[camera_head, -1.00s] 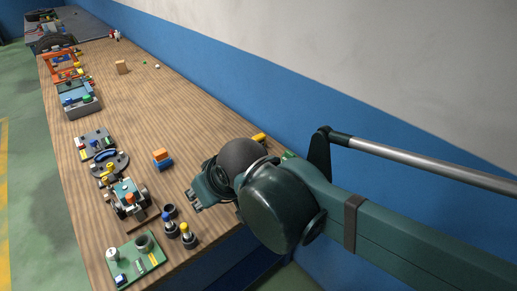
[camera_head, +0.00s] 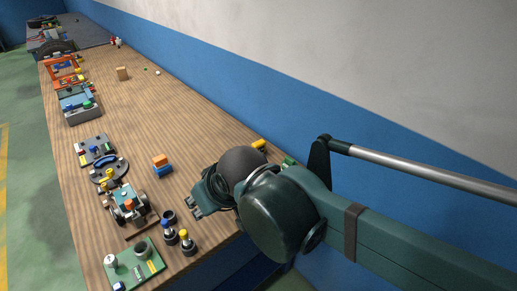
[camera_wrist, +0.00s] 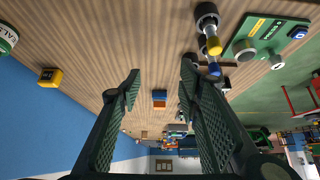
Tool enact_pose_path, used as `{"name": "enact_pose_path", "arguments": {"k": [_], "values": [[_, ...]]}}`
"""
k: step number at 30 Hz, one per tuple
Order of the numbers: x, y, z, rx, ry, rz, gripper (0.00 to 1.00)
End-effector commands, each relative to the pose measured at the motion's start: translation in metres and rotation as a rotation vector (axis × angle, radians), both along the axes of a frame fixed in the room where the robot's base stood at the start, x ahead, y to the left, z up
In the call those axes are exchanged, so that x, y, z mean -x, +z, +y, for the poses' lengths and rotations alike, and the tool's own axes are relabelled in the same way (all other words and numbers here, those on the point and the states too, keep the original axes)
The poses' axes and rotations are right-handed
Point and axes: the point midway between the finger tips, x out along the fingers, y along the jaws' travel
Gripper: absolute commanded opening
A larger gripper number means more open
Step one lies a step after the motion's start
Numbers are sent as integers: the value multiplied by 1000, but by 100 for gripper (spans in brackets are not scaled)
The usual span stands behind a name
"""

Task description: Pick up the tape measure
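A small yellow and black block-shaped thing, which looks like the tape measure (camera_head: 259,144), lies on the wooden bench near the blue wall, behind my gripper. It also shows in the wrist view, as a yellow case (camera_wrist: 50,77) at the left, well outside the fingers. My gripper (camera_head: 196,206) hangs over the bench near its right end, and the wrist view shows its two fingers (camera_wrist: 160,82) wide apart with nothing between them. The tape measure and my gripper are apart.
An orange and blue block pair (camera_head: 161,165) stands mid-bench. Dark posts with blue and yellow tops (camera_head: 186,241) and a green board (camera_head: 134,262) stand near the front. A green and white round thing (camera_wrist: 7,38) lies by the wall. The bench middle is fairly clear.

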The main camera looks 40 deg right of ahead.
Motion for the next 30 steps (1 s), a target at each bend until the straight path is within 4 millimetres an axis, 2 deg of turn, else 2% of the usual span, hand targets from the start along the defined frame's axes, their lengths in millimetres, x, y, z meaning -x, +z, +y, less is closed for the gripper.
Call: {"name": "enact_pose_path", "arguments": {"k": [17,30], "values": [[-5,5,-4,-10,-24,10,37],[-44,31,-35,-88,-207,85,37]]}}
